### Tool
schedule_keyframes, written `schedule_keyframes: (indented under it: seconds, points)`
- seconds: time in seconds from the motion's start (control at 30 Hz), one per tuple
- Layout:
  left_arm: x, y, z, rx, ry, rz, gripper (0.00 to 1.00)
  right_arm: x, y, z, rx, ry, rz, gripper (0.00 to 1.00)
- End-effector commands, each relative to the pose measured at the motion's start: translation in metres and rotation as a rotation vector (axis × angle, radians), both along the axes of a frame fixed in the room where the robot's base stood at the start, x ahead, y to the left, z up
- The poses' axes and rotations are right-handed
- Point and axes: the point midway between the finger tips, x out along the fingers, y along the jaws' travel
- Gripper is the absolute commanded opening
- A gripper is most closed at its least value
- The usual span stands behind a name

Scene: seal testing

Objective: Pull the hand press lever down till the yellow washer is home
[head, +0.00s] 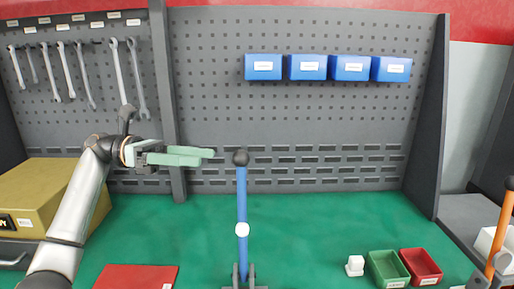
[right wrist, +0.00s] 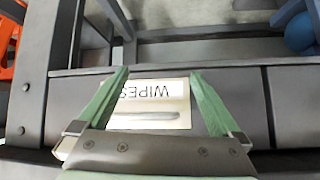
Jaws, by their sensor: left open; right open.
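A blue lever (head: 242,200) with a black ball knob (head: 241,158) stands upright on a grey forked base at the bottom middle of the head view. An orange lever (head: 501,230) with a dark knob leans at the far right edge. I cannot tell from the frames which one is the hand press lever. No yellow washer shows. My left gripper (head: 207,157) is open and empty, left of the black knob and apart from it. My right gripper (right wrist: 157,92) shows in the right wrist view, open and empty, above a label reading "WIPES" (right wrist: 155,92).
A red mat (head: 135,277), a white block (head: 355,265), a green bin (head: 373,263) and a red bin (head: 433,276) lie on the green bench (head: 310,230). A yellow case (head: 32,184) stands left. Blue bins (head: 263,76) hang on the pegboard. The bench middle is mostly clear.

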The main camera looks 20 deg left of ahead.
Motion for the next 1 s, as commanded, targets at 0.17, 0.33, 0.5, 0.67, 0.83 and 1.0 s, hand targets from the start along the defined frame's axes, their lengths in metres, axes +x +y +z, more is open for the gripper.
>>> schedule_keyframes:
  seconds: [0.17, 0.33, 0.5, 0.67, 0.83, 1.0]
  points:
    - [0.001, -0.004, 0.000, 0.000, 0.001, -0.001, 0.72, -0.002, -0.001, -0.001, -0.002, 0.006, -0.001, 1.00]
    - [0.006, -0.025, 0.001, -0.002, 0.000, -0.004, 0.72, -0.004, -0.001, 0.000, -0.003, 0.011, -0.002, 1.00]
    - [0.014, -0.059, 0.002, -0.002, -0.001, -0.006, 0.72, -0.008, -0.004, 0.001, -0.007, 0.017, -0.006, 1.00]
    - [0.022, -0.090, 0.001, -0.002, 0.001, -0.005, 0.72, -0.010, -0.007, 0.003, -0.011, 0.019, -0.011, 1.00]
    - [0.028, -0.112, 0.001, -0.002, 0.001, -0.003, 0.72, -0.008, -0.011, 0.007, -0.014, 0.008, -0.018, 1.00]
    - [0.031, -0.121, 0.001, -0.001, 0.001, -0.001, 0.72, -0.007, -0.014, 0.007, -0.018, 0.006, -0.023, 1.00]
